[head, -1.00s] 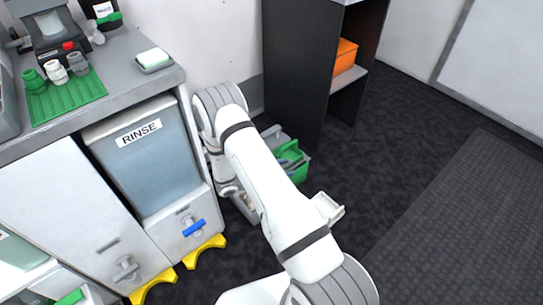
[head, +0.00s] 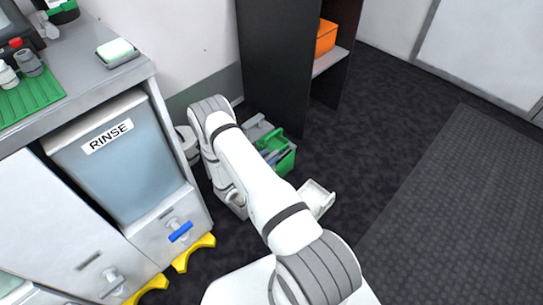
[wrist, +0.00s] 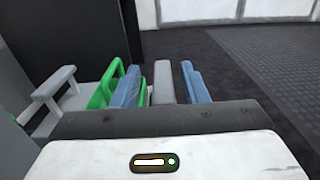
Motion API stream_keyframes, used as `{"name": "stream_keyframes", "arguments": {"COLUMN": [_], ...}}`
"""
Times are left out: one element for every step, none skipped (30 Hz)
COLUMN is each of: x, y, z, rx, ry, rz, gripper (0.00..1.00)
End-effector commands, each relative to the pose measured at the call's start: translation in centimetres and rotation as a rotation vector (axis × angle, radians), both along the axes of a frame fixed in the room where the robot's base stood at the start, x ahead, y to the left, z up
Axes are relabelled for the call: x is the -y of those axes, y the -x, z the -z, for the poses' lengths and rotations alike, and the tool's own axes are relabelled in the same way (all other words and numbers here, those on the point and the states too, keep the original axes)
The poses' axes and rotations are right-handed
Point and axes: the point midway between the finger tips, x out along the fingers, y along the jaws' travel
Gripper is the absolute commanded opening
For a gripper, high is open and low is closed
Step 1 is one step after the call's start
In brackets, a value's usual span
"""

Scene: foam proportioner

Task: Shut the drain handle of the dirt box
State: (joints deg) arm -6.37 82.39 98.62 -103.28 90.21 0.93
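No box with a dirt label shows. In the head view, a blue drain handle (head: 180,232) sits low on the front below the box labelled RINSE (head: 108,137). It lies slantwise, near level. A grey handle (head: 112,282) is on the panel to its left, at the lower edge; I cannot tell which box it belongs to. My white arm reaches toward the floor right of the cabinet, and its end is hidden in the head view. Neither handle shows there.
A green caddy (head: 277,152) stands on the floor beyond my arm and also shows in the wrist view (wrist: 108,86). A dark shelf unit (head: 275,70) holds an orange box (head: 326,38). Yellow curved pieces (head: 194,252) lie below the handles. The floor (head: 400,150) at right is clear.

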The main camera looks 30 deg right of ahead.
Motion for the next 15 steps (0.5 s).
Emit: {"name": "stream_keyframes", "arguments": {"x": [0.48, 0.69, 0.92, 1.04, 1.13, 1.18, 1.20, 1.20, 1.19, 1.19, 1.18, 1.17, 1.17, 1.16, 1.16], "y": [-0.17, -0.27, -0.36, -0.41, -0.44, -0.47, -0.49, -0.49, -0.50, -0.50, -0.51, -0.50, -0.50, -0.50, -0.50], "z": [0.09, 0.06, 0.04, 0.02, 0.00, -0.02, -0.03, -0.04, -0.05, -0.06, -0.06, -0.06, -0.06, -0.06, -0.05], "rx": [0.001, 0.002, 0.002, 0.002, 0.001, 0.001, 0.001, 0.001, 0.001, 0.001, 0.001, 0.001, 0.001, 0.001, 0.001], "ry": [0.000, -0.001, -0.001, -0.001, 0.000, 0.000, 0.000, 0.000, 0.000, 0.000, 0.000, 0.000, 0.000, 0.000, 0.000], "rz": [0.001, 0.000, 0.000, -0.001, -0.001, -0.001, -0.002, -0.002, -0.002, -0.002, -0.002, -0.002, -0.002, -0.002, -0.002], "gripper": [0.40, 0.40, 0.40, 0.40, 0.40, 0.40, 0.40, 0.40, 0.40, 0.40, 0.40, 0.40, 0.39, 0.37, 0.33]}}
